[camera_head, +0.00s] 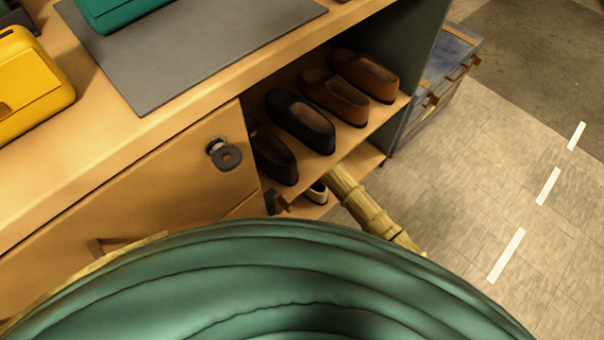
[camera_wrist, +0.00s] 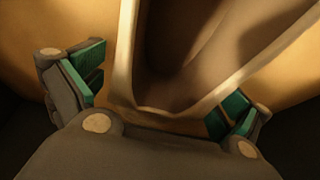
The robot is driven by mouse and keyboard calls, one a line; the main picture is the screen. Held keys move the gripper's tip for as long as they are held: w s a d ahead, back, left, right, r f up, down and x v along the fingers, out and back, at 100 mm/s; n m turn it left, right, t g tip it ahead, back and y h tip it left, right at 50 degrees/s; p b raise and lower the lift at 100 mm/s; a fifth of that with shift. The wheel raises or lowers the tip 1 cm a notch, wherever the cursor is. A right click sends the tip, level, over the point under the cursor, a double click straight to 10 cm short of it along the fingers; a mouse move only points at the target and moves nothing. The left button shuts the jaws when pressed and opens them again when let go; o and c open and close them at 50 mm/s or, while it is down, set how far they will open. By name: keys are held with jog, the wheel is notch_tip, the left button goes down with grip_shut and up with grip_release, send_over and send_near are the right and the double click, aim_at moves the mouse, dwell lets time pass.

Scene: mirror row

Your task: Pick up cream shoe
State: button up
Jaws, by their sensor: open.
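The cream shoe (camera_head: 317,194) shows only as a small pale piece on the lower shelf in the head view; the rest is hidden by the shelf above and a bamboo bar. In the wrist view, the cream rim of a shoe (camera_wrist: 123,72) with a dark brown inside fills the top middle. My gripper (camera_wrist: 163,88) is open, with one green-padded finger on each side of the shoe's rounded end. I cannot tell whether the pads touch it. My gripper is hidden in the head view.
A green cushioned seat (camera_head: 260,270) with a bamboo bar (camera_head: 370,208) stands in front of the shelves. Black shoes (camera_head: 290,120) and brown shoes (camera_head: 335,95) fill the upper shelf (camera_head: 352,145). A wooden cabinet door (camera_head: 165,185) is at left. Tiled floor (camera_head: 470,190) lies open at right.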

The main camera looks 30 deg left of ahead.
jog(key=shift+a+f, duration=0.1)
jog(key=shift+f, duration=0.15)
